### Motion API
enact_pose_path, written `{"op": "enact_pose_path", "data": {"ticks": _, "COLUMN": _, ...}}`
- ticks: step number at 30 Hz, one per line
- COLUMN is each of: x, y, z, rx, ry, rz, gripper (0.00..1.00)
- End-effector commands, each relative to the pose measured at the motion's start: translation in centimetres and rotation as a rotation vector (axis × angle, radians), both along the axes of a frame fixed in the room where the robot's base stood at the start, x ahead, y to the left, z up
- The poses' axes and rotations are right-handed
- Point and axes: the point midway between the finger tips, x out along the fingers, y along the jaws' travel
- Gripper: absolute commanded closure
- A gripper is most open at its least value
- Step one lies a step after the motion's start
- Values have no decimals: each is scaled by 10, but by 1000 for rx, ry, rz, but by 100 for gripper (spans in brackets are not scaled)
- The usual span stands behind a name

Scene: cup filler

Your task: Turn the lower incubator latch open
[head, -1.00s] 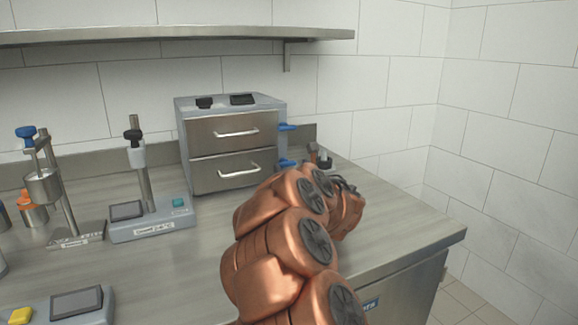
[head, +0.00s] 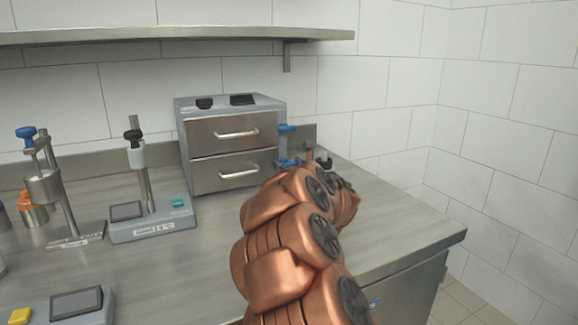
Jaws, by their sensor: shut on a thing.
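The incubator (head: 231,110) is a grey box with two steel drawers and stands on the counter against the wall. Its upper latch (head: 287,128) is blue and sticks out sideways at the right of the upper drawer. The lower latch (head: 286,163) is blue too, beside the lower drawer and just above my copper arm; its exact angle is hard to tell. My gripper (head: 346,183) is mostly hidden behind my arm, with only dark parts showing near the latch. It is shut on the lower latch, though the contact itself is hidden. Both drawers look closed.
Stands with clamps (head: 148,190) and a yellow-buttoned device (head: 75,305) occupy the left counter. A shelf (head: 180,33) hangs above. The counter's right end (head: 400,225) is clear.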

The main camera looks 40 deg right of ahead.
Motion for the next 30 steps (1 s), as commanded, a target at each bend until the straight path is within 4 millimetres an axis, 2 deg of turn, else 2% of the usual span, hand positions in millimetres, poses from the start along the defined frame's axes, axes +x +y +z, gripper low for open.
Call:
{"op": "enact_pose_path", "data": {"ticks": 3, "x": 0, "y": 0, "z": 0, "rx": 0, "ry": 0, "rz": 1, "gripper": 74}}
{"op": "enact_pose_path", "data": {"ticks": 14, "x": 0, "y": 0, "z": 0, "rx": 64, "ry": -22, "rz": 0, "gripper": 75}}
{"op": "enact_pose_path", "data": {"ticks": 20, "x": 0, "y": -1, "z": 1, "rx": 189, "ry": -66, "rz": -1, "gripper": 75}}
{"op": "enact_pose_path", "data": {"ticks": 30, "x": 0, "y": -2, "z": 1, "rx": 490, "ry": -171, "rz": 0, "gripper": 75}}
